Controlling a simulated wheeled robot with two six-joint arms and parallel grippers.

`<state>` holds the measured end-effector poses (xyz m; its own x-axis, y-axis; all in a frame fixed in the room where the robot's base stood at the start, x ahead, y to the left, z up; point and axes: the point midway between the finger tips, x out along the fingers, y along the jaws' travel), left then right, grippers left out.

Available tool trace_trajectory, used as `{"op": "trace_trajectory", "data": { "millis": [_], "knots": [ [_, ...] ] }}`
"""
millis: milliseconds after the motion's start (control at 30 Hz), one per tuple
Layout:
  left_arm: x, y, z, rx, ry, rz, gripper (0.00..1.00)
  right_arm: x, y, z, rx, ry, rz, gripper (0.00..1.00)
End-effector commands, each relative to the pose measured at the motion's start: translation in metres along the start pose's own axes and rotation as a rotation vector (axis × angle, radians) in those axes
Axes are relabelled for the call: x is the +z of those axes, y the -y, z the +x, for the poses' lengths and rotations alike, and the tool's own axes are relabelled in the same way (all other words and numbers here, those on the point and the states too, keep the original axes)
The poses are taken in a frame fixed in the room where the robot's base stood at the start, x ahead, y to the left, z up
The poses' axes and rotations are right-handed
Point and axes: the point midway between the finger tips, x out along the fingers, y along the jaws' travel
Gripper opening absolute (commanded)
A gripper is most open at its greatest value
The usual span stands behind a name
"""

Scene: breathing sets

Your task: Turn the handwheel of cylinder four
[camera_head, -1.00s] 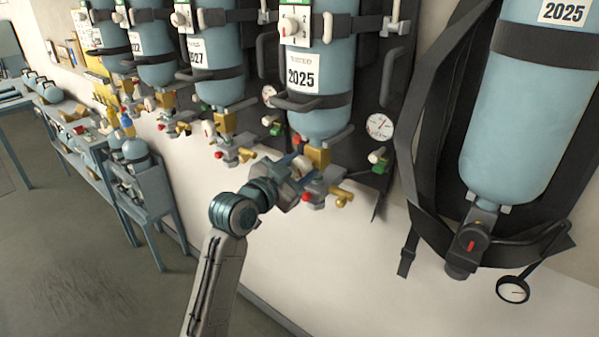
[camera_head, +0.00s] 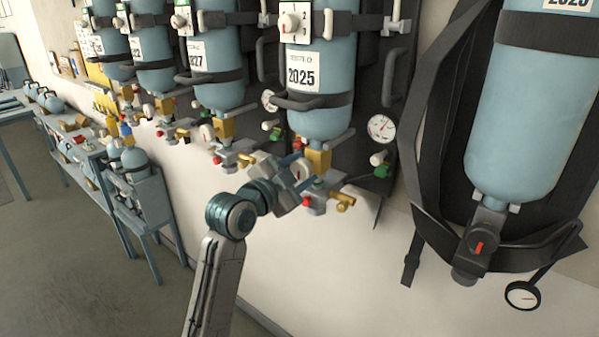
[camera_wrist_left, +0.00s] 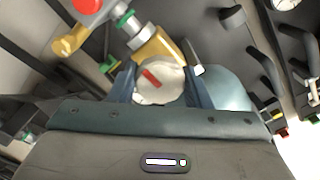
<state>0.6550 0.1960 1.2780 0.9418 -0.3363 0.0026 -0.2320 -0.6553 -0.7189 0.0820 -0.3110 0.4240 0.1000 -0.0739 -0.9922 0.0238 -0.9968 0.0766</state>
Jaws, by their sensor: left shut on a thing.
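A blue cylinder (camera_head: 322,95) with a 2025 label hangs upright on the wall, with a brass and grey valve (camera_head: 318,160) at its lower end. My left gripper (camera_head: 297,174) is at this valve, on its left side. In the left wrist view, its two blue fingers are shut on a round white handwheel (camera_wrist_left: 160,82) with a red mark, one finger on each side. The brass valve body (camera_wrist_left: 158,48) is just behind the wheel. In the head view the gripper largely hides the wheel. My right gripper is not in view.
Several similar cylinders (camera_head: 213,70) hang to the left. A larger cylinder (camera_head: 525,115) in a black harness hangs at the right. A pressure gauge (camera_head: 381,127) is right of the gripped valve. A blue-grey bench (camera_head: 150,200) stands at lower left; the floor before it is clear.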

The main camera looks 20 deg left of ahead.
Motion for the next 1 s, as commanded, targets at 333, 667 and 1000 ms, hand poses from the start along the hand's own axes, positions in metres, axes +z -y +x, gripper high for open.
{"op": "trace_trajectory", "data": {
  "millis": [333,667,1000],
  "knots": [
    [0.001,0.0,0.0,0.001,0.002,0.001,0.66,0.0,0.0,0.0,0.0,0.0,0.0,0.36],
    [0.001,-0.001,-0.004,0.0,0.001,0.001,0.66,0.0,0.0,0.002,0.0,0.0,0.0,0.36],
    [0.003,-0.002,-0.062,-0.001,0.002,0.008,0.66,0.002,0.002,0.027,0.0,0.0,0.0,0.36]
  ]
}}
